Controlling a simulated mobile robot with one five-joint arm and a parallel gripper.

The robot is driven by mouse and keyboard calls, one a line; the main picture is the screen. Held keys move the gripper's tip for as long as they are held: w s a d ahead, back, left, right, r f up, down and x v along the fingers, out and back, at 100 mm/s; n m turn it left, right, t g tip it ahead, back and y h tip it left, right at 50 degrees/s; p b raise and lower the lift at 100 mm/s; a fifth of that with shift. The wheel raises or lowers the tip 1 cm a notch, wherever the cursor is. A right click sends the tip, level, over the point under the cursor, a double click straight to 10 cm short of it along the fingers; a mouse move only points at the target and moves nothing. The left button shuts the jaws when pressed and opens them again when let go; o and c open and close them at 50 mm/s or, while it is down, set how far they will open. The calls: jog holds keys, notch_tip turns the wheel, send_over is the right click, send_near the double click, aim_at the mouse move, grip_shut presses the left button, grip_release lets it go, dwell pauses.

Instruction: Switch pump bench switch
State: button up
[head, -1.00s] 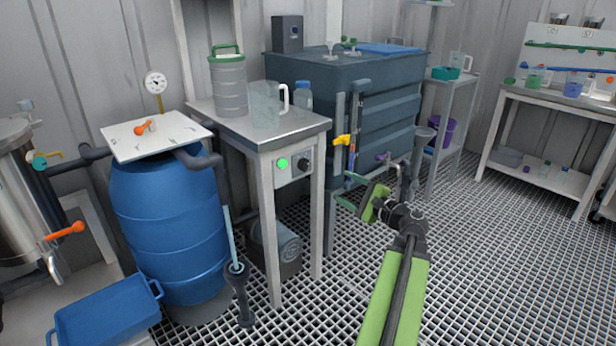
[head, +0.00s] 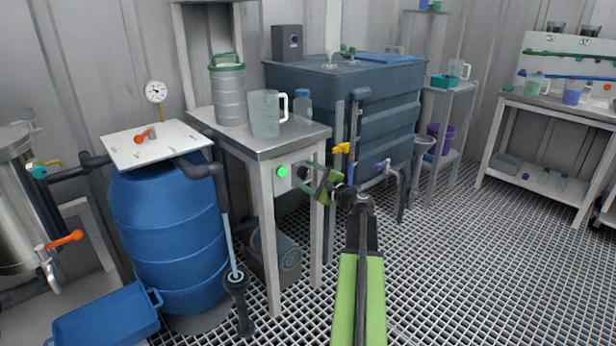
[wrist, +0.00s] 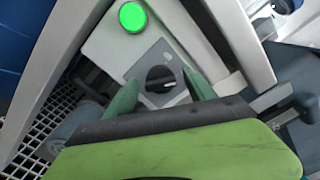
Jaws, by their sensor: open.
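The pump bench (head: 262,141) stands at the centre left in the head view. On its front is a pale switch panel (head: 283,186) with a lit green lamp (head: 282,172) and a dark rotary switch beside it, mostly hidden behind my gripper (head: 308,182). In the wrist view the black knob (wrist: 160,79) sits on a grey plate, right below the green lamp (wrist: 132,17). My gripper (wrist: 162,93) is open there, with one green finger on each side of the knob. I cannot tell whether the fingers touch it.
A metal canister (head: 229,92), a clear jug (head: 265,113) and a blue-capped bottle (head: 302,103) stand on the bench. A blue barrel (head: 168,240) is to the left, a dark tank (head: 385,100) behind right. The grated floor (head: 450,270) at right is clear.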

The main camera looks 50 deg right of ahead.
jog(key=shift+c, duration=0.3)
jog(key=c, duration=1.3)
jog(key=shift+n, duration=0.4)
jog(key=n, duration=0.5)
jog(key=shift+a+f+n, duration=0.1)
jog(key=shift+f+n, duration=0.05)
jog(key=shift+n, duration=0.15)
jog(key=n, duration=0.5)
jog(key=shift+f, duration=0.1)
jog(key=shift+n, duration=0.4)
